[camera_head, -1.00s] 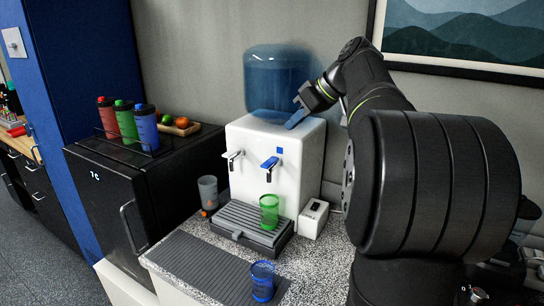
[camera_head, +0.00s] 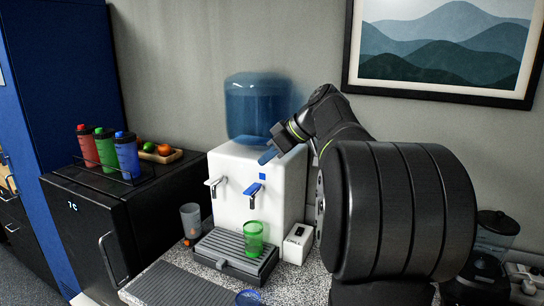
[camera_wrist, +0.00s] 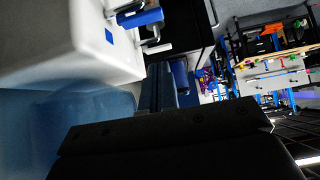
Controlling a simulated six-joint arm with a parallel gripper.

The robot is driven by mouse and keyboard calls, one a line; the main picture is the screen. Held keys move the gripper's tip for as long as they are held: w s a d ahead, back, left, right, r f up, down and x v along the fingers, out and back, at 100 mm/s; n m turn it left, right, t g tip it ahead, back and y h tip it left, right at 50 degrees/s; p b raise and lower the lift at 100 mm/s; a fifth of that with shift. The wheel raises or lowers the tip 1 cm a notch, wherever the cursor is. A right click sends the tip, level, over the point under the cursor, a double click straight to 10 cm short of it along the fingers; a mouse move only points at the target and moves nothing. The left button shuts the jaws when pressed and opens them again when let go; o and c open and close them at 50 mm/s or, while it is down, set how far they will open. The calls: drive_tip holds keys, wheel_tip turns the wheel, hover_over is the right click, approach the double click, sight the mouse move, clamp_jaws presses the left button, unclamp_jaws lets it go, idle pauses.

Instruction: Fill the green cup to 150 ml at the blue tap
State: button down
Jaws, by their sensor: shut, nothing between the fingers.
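The green cup (camera_head: 253,236) stands upright on the drip tray (camera_head: 232,262) of the white water dispenser (camera_head: 235,170), below the blue tap (camera_head: 252,192). I cannot tell whether it holds water. My gripper (camera_head: 267,157) is shut and empty, its blue fingertips near the upper front of the dispenser, above the blue tap. In the wrist view, the blue tap (camera_wrist: 141,18) shows at the top, the dispenser's white body (camera_wrist: 75,40) at the left, and the shut fingers (camera_wrist: 163,85) in the middle. The green cup is not in that view.
A large blue water bottle (camera_head: 256,107) tops the dispenser. A small white box (camera_head: 297,243) stands right of the tray. A blue cup (camera_head: 249,297) is cut off below. Several bottles (camera_head: 106,149) stand on a black fridge.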

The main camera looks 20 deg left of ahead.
hover_over(248, 190)
drive_tip(key=d, duration=0.2)
wheel_tip(248, 190, down, 4)
wheel_tip(248, 190, down, 4)
drive_tip(key=shift+d+f, duration=0.1)
drive_tip(key=shift+s, duration=0.1)
drive_tip(key=shift+f+t, duration=0.4)
drive_tip(key=shift+f, duration=0.1)
drive_tip(key=shift+s, duration=0.1)
idle(2.2)
drive_tip(key=shift+r, duration=0.8)
